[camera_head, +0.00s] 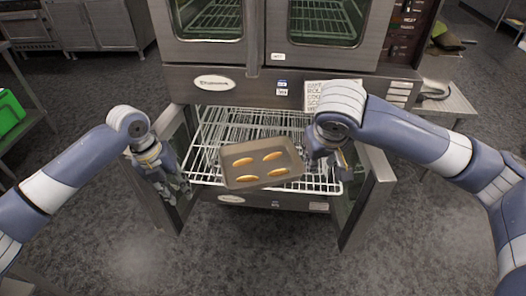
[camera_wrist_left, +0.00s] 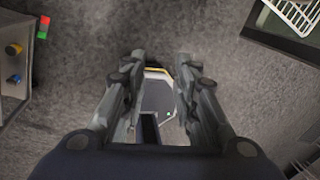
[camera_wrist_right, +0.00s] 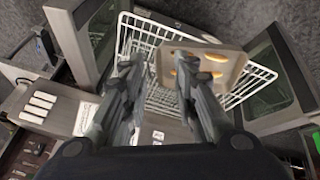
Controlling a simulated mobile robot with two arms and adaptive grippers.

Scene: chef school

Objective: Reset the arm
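My left gripper (camera_head: 177,187) hangs at the left side of the lower oven, beside its open left door. In the left wrist view my left gripper (camera_wrist_left: 158,75) has its fingers apart with nothing between them but floor and part of my own body. My right gripper (camera_head: 343,165) is at the right of the baking tray, over the oven's right side. In the right wrist view my right gripper (camera_wrist_right: 157,75) has its fingers apart and holds nothing. The tray (camera_head: 232,180) bears several golden-brown baked pieces (camera_head: 243,162) and sits tilted on the wire rack (camera_head: 212,130).
The lower oven's doors stand open, with the left door (camera_head: 152,200) near my left gripper and the right door (camera_head: 364,200) near my right arm. An upper oven (camera_head: 225,82) is above. A green bin (camera_head: 8,112) is at far left. The floor in front is clear.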

